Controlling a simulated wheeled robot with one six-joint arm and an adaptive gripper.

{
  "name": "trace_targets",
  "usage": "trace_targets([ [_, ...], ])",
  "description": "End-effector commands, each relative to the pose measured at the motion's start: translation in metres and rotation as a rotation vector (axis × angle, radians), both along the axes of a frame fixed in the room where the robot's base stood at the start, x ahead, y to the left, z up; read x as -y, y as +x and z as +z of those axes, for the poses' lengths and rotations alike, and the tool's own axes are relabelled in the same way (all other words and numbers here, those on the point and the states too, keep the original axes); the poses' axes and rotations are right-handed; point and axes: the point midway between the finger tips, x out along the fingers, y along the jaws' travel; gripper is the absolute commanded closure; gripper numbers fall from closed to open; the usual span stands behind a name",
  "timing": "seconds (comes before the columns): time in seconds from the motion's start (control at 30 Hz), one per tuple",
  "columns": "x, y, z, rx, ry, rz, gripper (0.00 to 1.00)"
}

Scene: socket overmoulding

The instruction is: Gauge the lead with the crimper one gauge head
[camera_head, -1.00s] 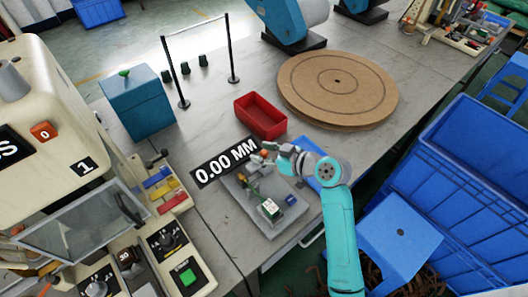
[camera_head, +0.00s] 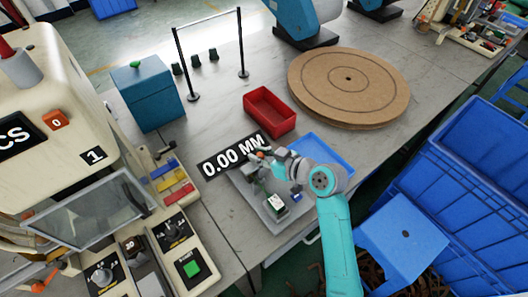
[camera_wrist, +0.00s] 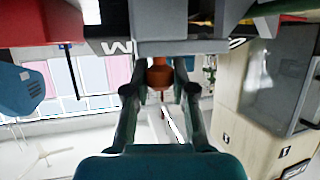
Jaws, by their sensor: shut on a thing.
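The gauge stands on a grey base plate (camera_head: 270,222) at the table's front edge, with a small grey-green stand (camera_head: 254,183) and a green block with a white face (camera_head: 276,204). Its black readout (camera_head: 232,154) says 0.00 MM. My gripper (camera_head: 265,157) is over the plate's far side, close to the stand. In the wrist view my gripper (camera_wrist: 160,92) is shut on an orange-brown cylindrical piece (camera_wrist: 160,74), which appears to be the lead's end. A grey block (camera_wrist: 180,47) is just beyond it. I cannot tell whether they touch.
A red bin (camera_head: 249,99) stands behind the readout. A blue tray (camera_head: 333,150) lies right of the gauge, partly behind my arm. A round brown board (camera_head: 385,85) is farther back. A cream machine with control panels (camera_head: 190,268) stands at left.

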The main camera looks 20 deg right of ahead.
Motion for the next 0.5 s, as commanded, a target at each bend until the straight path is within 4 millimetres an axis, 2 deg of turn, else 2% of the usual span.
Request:
trace_targets([
  [0.13, -0.0043, -0.0014, 0.0003, -0.002, 0.005, 0.011, 1.0],
  [0.17, -0.0045, -0.0016, 0.0003, -0.002, 0.006, 0.012, 0.68],
  [0.23, -0.0043, -0.0015, 0.0002, -0.002, 0.005, 0.011, 0.5],
  [0.5, -0.0027, -0.0012, 0.0001, -0.002, 0.004, 0.008, 0.49],
])
